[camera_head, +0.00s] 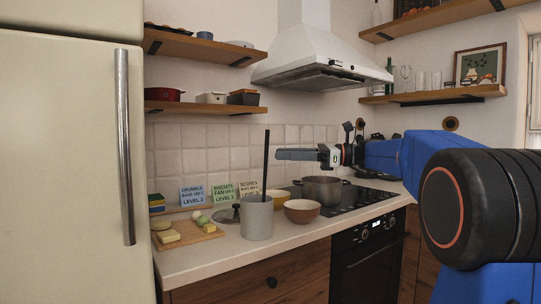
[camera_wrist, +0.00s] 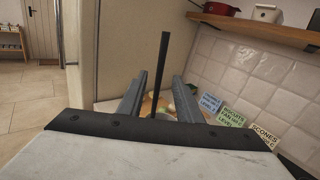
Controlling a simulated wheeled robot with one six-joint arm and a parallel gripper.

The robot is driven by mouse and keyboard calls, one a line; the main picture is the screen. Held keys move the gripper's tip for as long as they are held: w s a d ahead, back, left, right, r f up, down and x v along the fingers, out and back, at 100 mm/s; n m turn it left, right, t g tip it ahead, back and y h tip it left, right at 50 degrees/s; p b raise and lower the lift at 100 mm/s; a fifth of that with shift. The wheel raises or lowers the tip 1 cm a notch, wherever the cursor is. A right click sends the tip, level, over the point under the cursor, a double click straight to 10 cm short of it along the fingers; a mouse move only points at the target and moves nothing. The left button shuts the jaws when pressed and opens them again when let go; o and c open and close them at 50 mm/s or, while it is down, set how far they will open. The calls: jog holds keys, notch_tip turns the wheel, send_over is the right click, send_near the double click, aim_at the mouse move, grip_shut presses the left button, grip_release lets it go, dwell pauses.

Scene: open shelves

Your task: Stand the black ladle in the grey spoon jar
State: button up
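The black ladle (camera_head: 266,165) shows as a thin dark handle, upright with a slight lean, rising from the grey spoon jar (camera_head: 257,218) on the counter. Its lower end is hidden inside the jar. My gripper (camera_head: 279,154) is level with the upper handle, just to its right in the head view, pointing left. In the wrist view the fingers (camera_wrist: 160,84) are apart, and the ladle handle (camera_wrist: 164,70) stands in line with the gap between them, not visibly touched by either finger.
A yellow bowl (camera_head: 278,199), a brown bowl (camera_head: 302,211) and a pot (camera_head: 322,190) on the hob stand right of the jar. A cutting board (camera_head: 190,234) with food lies left. Cards (camera_head: 222,194) lean at the back. Shelves (camera_head: 200,47) hang above.

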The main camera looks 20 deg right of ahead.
jog(key=v, duration=0.8)
dwell(0.5)
jog(key=s+a+f+n+g+h, duration=0.1)
jog(key=s+a+f+n+h, duration=0.3)
jog(key=s+a+f, duration=0.5)
jog(key=s+a+f+n+g+h, duration=0.2)
jog(key=s+a+f+n+h, duration=0.25)
jog(key=f, duration=0.75)
jog(key=s+d+f+n+h, duration=0.3)
jog(key=s+f+n, duration=0.3)
jog(key=s+f, duration=0.3)
jog(key=s+d+f+n+t+h, duration=0.1)
jog(key=s+d+f+n+h, duration=0.2)
jog(key=s+f, duration=0.7)
jog(key=f+n+h, duration=0.2)
jog(key=n, duration=0.2)
